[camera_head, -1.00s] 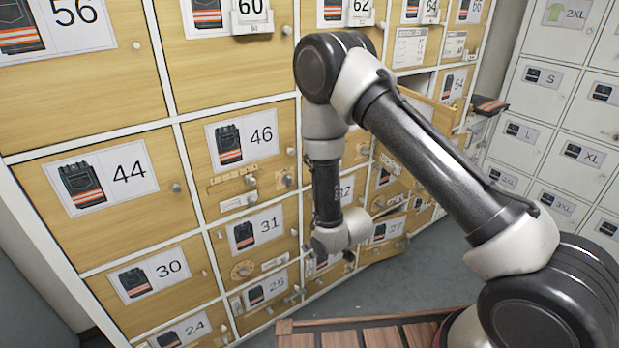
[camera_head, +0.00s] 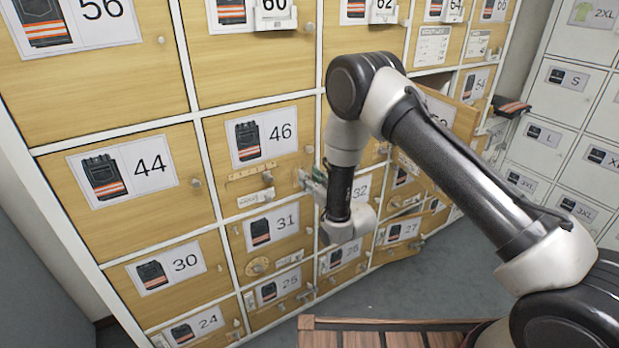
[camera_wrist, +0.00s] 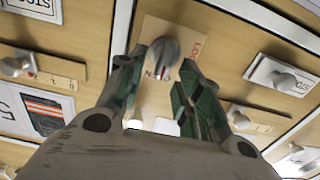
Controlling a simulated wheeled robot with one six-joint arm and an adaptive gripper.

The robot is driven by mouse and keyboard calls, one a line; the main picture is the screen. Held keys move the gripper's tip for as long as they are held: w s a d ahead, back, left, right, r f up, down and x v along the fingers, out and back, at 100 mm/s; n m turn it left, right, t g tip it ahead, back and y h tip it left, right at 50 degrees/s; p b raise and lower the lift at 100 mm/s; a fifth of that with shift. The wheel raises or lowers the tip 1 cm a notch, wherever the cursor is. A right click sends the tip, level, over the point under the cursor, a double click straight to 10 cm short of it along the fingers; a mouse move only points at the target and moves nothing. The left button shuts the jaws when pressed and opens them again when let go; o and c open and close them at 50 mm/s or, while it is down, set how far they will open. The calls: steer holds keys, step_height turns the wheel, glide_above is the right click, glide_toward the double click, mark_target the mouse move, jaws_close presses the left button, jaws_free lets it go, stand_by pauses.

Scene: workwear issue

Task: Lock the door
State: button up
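In the wrist view, a grey rotary knob (camera_wrist: 162,60) with a red mark sits on a cream plate (camera_wrist: 190,42) with red lettering, only partly readable, on a wooden locker door. My gripper (camera_wrist: 158,72) is open, its two green-grey fingers on either side of the knob. A gap shows on the right; contact on the left cannot be told. In the head view my gripper (camera_head: 312,183) is by the locker front, between doors 46 (camera_head: 262,138) and 32 (camera_head: 363,187). My arm hides part of that door and the knob.
Door 54's neighbour (camera_head: 455,112) stands ajar behind my arm, and a door by 27 (camera_head: 402,232) also juts out. Other doors carry knobs, slides and a dial (camera_head: 258,266). A slatted wooden bench (camera_head: 375,335) stands in front. White lockers (camera_head: 560,130) are at right.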

steer(key=shift+w+a, duration=0.25)
steer(key=shift+w, duration=0.1)
jaws_close()
steer(key=shift+n, duration=0.3)
steer(key=shift+s+a+f+n, duration=0.2)
steer(key=shift+a+f+n, duration=0.1)
steer(key=shift+n, duration=2.55)
steer(key=shift+s+a+f+n, duration=0.15)
steer(key=shift+a+f+n, duration=0.1)
steer(key=shift+n, duration=2.65)
steer(key=shift+s+a+f+n, duration=0.2)
steer(key=shift+a+f+n, duration=0.1)
steer(key=shift+n, duration=2.55)
